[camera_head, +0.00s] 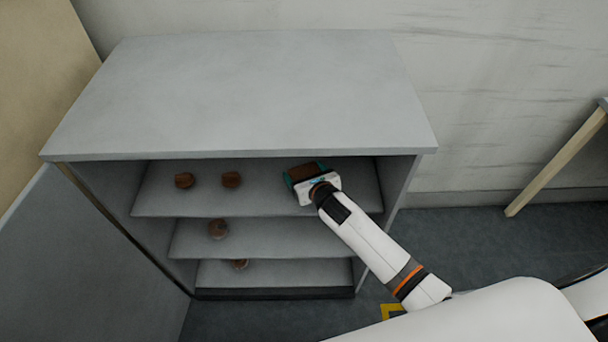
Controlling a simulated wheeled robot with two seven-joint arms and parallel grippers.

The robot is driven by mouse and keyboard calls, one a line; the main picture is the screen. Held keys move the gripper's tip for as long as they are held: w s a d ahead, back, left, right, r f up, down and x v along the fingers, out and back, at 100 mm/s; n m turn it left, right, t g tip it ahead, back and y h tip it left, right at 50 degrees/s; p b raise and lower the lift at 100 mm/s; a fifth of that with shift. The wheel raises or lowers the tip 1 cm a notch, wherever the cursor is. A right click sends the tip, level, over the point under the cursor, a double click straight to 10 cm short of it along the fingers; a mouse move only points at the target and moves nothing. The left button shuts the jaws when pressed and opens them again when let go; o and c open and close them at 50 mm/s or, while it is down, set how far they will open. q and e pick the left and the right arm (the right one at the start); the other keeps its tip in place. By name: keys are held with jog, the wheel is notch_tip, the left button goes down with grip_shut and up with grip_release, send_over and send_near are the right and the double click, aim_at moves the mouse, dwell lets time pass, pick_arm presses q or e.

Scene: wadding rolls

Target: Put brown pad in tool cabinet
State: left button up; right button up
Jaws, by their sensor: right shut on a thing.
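The grey tool cabinet (250,95) stands open at the front, with several shelves. My right gripper (306,174) reaches into the top compartment at its right side. It is shut on a brown pad (303,171), which shows between the teal fingers just over the top shelf (270,202). I cannot tell whether the pad touches the shelf. Part of the pad is hidden by the gripper. My left gripper is not in view.
Two brown rolls (184,181) (231,179) lie on the top shelf at left and middle. Another roll (218,229) is on the middle shelf, and one (240,264) is partly hidden on the lowest shelf. A table leg (560,160) stands at right.

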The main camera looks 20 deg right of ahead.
jog(key=shift+f, duration=0.4)
jog(key=o, duration=0.9)
jog(key=shift+r, duration=0.2)
pick_arm(q)
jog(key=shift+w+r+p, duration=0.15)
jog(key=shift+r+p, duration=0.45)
jog(key=shift+p, duration=0.05)
pick_arm(e)
jog(key=v, duration=1.2)
